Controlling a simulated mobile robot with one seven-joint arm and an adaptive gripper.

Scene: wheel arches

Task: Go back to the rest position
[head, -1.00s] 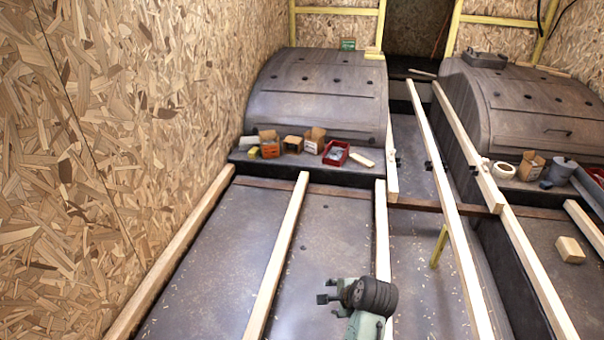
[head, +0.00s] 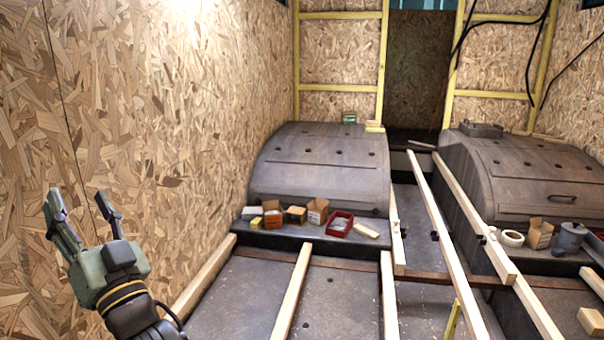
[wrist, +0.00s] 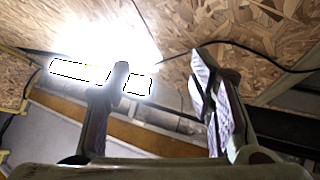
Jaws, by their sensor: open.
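My gripper (head: 84,212) is raised at the lower left of the head view, in front of the chipboard wall. Its fingers point up and stand apart, with nothing between them. In the wrist view my gripper (wrist: 160,100) also shows two spread fingers and an empty gap. Behind them are chipboard panels and a bright glare. My forearm is cut off by the bottom edge of the head view.
Chipboard wall (head: 150,130) fills the left side. Two dark wheel arches (head: 320,170) (head: 525,180) stand ahead. Small boxes, a red tray (head: 339,223) and a grey can (head: 570,238) sit on their ledges. Long wooden battens (head: 293,290) run along the floor.

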